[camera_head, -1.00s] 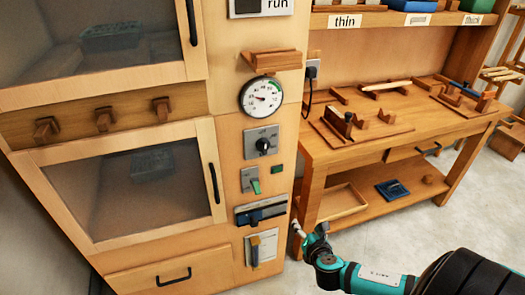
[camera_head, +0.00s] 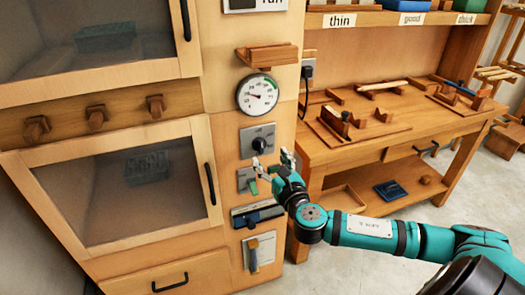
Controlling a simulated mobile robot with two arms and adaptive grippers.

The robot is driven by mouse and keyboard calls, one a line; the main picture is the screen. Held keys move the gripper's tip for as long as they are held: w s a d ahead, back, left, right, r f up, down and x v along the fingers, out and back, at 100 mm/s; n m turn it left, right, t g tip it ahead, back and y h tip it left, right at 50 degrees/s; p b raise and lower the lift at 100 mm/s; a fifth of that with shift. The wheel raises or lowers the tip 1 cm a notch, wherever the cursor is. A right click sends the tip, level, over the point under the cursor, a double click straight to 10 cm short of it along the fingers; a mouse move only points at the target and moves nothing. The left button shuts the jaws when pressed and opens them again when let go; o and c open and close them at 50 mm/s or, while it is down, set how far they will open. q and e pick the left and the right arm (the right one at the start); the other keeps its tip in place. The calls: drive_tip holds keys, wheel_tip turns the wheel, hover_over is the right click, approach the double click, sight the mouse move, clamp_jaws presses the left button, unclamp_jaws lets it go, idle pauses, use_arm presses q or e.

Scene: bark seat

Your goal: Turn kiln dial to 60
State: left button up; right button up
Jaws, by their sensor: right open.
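The kiln dial is a black knob (camera_head: 259,144) on a grey plate on the cabinet's control panel. A round white gauge (camera_head: 257,94) with a green arc sits above it; its scale is too small to read. My right gripper (camera_head: 272,164) is open and empty, with its fingertips just below and to the right of the knob. I cannot tell whether a fingertip touches the panel. The gripper partly covers the green-levered switch (camera_head: 251,186) below the knob. My left gripper is not in view.
A small wooden shelf (camera_head: 267,56) juts out above the gauge. A wooden workbench (camera_head: 375,155) with trays stands to the right. Glass-fronted doors (camera_head: 120,185) fill the left.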

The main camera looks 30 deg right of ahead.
sight(262, 147)
drive_tip(key=b+x, duration=0.1)
drive_tip(key=x, duration=0.6)
drive_tip(key=shift+s, duration=0.1)
drive_tip(key=c, duration=1.1)
